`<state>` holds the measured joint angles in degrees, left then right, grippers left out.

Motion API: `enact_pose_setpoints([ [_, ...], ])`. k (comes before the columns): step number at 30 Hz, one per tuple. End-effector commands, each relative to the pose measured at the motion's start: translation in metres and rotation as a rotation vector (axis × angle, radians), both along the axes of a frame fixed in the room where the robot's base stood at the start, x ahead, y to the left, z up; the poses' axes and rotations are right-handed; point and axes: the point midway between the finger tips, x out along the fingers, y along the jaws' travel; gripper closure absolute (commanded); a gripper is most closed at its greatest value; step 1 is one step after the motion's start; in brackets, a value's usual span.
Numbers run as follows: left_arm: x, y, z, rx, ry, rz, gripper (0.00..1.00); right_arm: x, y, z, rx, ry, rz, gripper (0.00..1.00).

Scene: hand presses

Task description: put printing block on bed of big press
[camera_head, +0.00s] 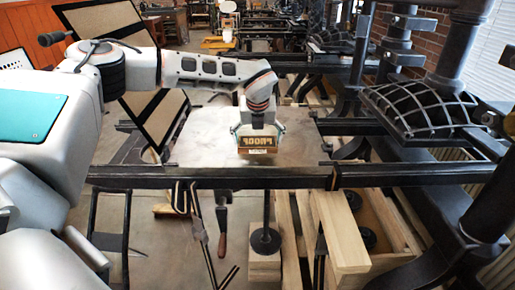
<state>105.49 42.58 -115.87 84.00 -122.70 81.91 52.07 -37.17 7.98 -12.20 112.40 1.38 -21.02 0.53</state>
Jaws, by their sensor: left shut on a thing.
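The printing block (257,148), a small wooden block with mirrored lettering on its near face, is at the middle of the view. It is over the flat grey bed of the big press (200,140), near the front of that plate. I cannot tell if its underside touches the bed. My left gripper (258,130) comes down from above and is shut on the block, with its fingertips largely hidden by the block. My right gripper is not in view.
Dark rails (235,177) run across the front of the bed. A hinged framed panel (150,115) leans up at the left. A ribbed black press head (425,110) stands at the right. Wooden beams (340,230) and a crate lie below at the right.

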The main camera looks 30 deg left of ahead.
Motion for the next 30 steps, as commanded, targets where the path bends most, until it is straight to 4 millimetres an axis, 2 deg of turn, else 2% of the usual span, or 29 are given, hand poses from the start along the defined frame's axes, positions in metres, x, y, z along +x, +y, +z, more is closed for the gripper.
enact_pose_setpoints([
  [8, 0.000, 0.000, -0.035, 0.000, 0.000, 0.000, 0.41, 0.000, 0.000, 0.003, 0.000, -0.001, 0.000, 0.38],
  [18, 0.000, 0.000, -0.040, 0.000, -0.001, 0.000, 0.41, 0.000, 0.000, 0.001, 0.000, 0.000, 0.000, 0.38],
  [19, 0.000, 0.000, -0.041, 0.000, 0.000, 0.000, 0.08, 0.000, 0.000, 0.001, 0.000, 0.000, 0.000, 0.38],
  [20, 0.000, 0.000, -0.040, 0.000, 0.000, 0.000, 0.00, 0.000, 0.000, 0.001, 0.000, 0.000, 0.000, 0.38],
  [30, 0.000, 0.000, -0.036, 0.000, 0.000, 0.000, 0.00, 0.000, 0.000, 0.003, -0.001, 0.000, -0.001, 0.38],
])
